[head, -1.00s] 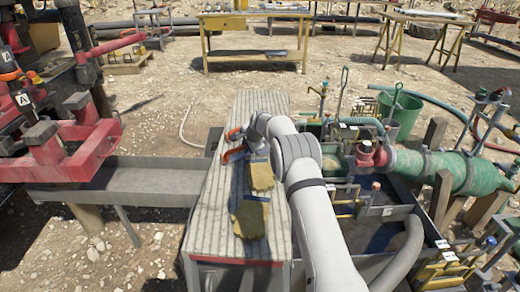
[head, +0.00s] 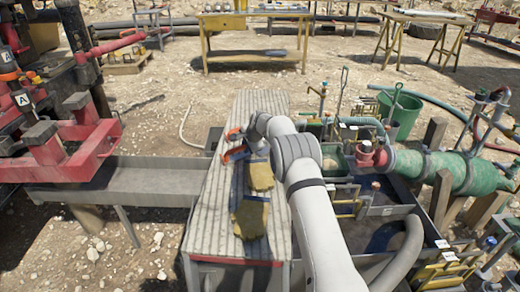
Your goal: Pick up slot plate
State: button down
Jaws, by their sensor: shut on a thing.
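My arm reaches from the lower right over a ribbed grey bench top (head: 212,225). My gripper (head: 250,146) is low over the bench's far half, just above the upper work glove. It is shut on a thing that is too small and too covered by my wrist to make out. Red-orange and dark pieces (head: 234,154) show just left of my wrist. I cannot tell whether they belong to the held thing or lie on the bench. I cannot pick out a slot plate for certain.
Two yellow-tan work gloves lie on the bench, one near my wrist (head: 261,176) and one nearer (head: 250,217). A grey trough (head: 150,180) and red machinery (head: 65,150) are at left. A tank with valves and a green pipe (head: 450,170) is at right. The bench's left strip is clear.

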jog(key=shift+w+r, duration=0.1)
jog(key=shift+r, duration=0.3)
notch_tip(320, 180, up, 10)
jog(key=shift+f+p, duration=0.2)
jog(key=shift+p, duration=0.7)
dwell(0.6)
